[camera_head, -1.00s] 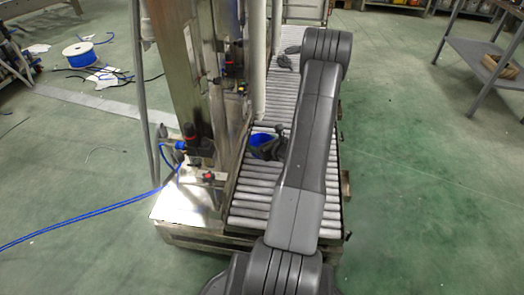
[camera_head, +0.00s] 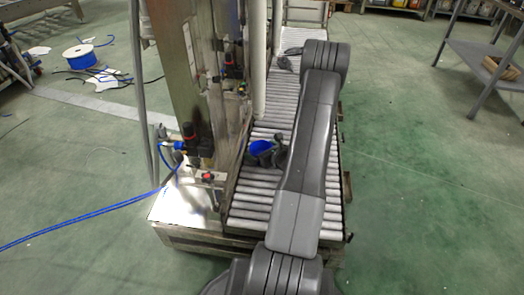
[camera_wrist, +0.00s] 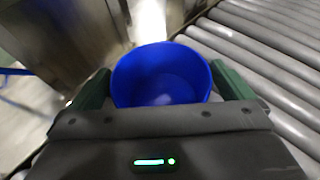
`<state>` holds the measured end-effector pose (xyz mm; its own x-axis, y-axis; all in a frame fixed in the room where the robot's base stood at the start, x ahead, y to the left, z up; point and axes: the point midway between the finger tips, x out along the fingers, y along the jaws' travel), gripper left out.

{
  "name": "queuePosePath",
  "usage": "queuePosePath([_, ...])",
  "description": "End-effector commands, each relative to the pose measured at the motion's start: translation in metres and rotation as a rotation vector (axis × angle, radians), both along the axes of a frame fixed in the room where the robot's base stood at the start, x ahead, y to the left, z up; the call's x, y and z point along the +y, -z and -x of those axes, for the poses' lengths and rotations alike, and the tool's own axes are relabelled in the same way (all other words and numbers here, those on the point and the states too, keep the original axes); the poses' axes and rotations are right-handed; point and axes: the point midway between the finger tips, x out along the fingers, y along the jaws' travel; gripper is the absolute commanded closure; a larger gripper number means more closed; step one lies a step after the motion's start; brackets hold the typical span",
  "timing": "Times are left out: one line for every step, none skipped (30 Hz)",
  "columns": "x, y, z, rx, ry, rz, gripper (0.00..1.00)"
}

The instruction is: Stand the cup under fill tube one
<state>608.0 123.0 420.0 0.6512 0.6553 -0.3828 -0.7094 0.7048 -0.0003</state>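The blue cup (camera_head: 261,147) is above the roller conveyor, close to its left side by the metal filling frame. In the wrist view the cup (camera_wrist: 162,78) sits between the two dark green fingers of my gripper (camera_wrist: 166,84). The fingers press against both sides of the cup, and it looks empty. The cup is sharp while the background is blurred. In the head view most of my gripper is hidden behind my arm. A pale vertical tube (camera_head: 258,60) stands at the conveyor's left edge; I cannot tell which fill tube is number one.
The roller conveyor (camera_head: 262,200) runs away from me. The steel frame (camera_head: 178,80) with valves and blue hose (camera_head: 90,225) stands close on its left. Green floor on the right is clear up to a shelf.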

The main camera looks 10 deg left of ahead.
Motion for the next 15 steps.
queuePosePath([0.000,0.000,0.000,0.000,0.000,0.000,0.00])
queuePosePath([0.000,0.000,0.000,0.000,0.000,0.000,0.00])
queuePosePath([0.000,-0.001,0.000,0.000,0.000,0.000,0.00])
queuePosePath([0.000,-0.003,0.000,0.000,0.000,0.000,0.00])
queuePosePath([0.000,-0.004,0.000,0.000,0.000,0.000,0.00])
queuePosePath([-0.001,-0.006,0.001,0.001,0.000,-0.001,0.00])
queuePosePath([-0.005,-0.007,0.004,0.001,0.003,0.000,0.00])
queuePosePath([-0.008,-0.009,0.007,0.002,0.003,-0.001,0.00])
queuePosePath([-0.014,-0.013,0.012,0.002,0.005,-0.001,0.00])
queuePosePath([-0.018,-0.015,0.016,0.002,0.005,-0.001,0.00])
queuePosePath([-0.022,-0.018,0.021,0.002,0.004,0.000,0.00])
queuePosePath([-0.029,-0.021,0.026,0.003,0.005,0.000,0.00])
queuePosePath([-0.033,-0.024,0.031,0.003,0.006,-0.001,0.00])
queuePosePath([-0.038,-0.027,0.035,0.002,0.005,-0.002,0.00])
queuePosePath([-0.043,-0.031,0.042,0.002,0.004,0.000,0.00])
